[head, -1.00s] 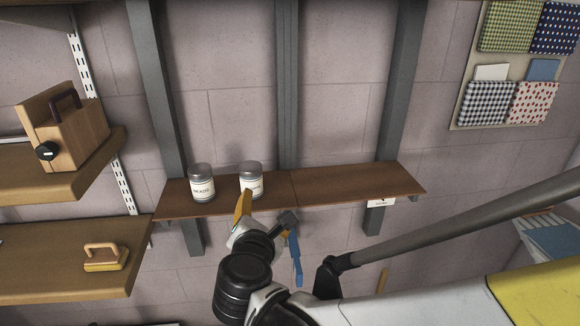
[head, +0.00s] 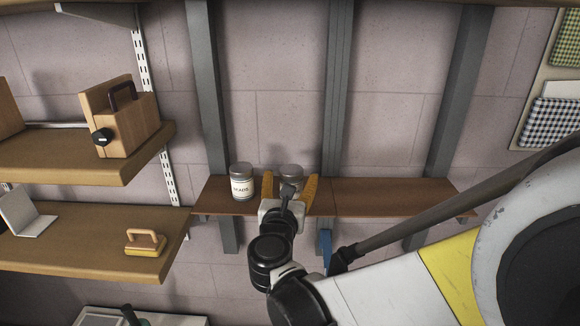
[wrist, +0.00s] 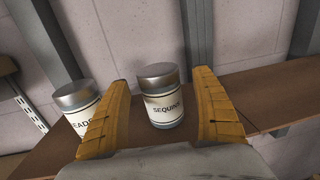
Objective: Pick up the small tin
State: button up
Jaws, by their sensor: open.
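Two small tins with grey lids and cream labels stand upright on a narrow brown wall shelf (head: 400,198). The tin labelled SEQUINS (wrist: 163,100) is between my open fingers in the wrist view, a little beyond the palm, with gaps on both sides. In the head view only its lid (head: 291,171) shows clearly above my gripper (head: 297,188). The tin labelled BEADS (head: 242,181) stands to its left; in the wrist view this tin (wrist: 75,97) is partly hidden behind my left finger. My gripper is open and holds nothing.
Wooden shelves at left hold a wooden box (head: 128,122) with a dark handle and a small yellow-based, wooden-handled item (head: 145,242). Grey uprights (head: 335,90) stand behind the narrow shelf. Its right part is bare. Fabric squares (head: 552,120) hang at right.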

jog(key=shift+w, duration=0.75)
jog(key=shift+d, duration=0.1)
jog(key=c, duration=1.4)
jog(key=shift+o, duration=0.2)
jog(key=shift+r, duration=0.55)
jog(key=r+p, duration=0.1)
jog(key=r, duration=0.1)
jog(key=d+r+p, duration=0.1)
jog(key=r, duration=0.1)
jog(key=shift+s+p, duration=0.2)
jog(key=shift+p, duration=0.1)
jog(key=s+d+r+p, duration=0.3)
jog(key=s+d+r, duration=0.1)
jog(key=d, duration=0.5)
jog(key=shift+s+d+r, duration=0.2)
jog(key=shift+d+r, duration=0.15)
jog(key=shift+r, duration=0.55)
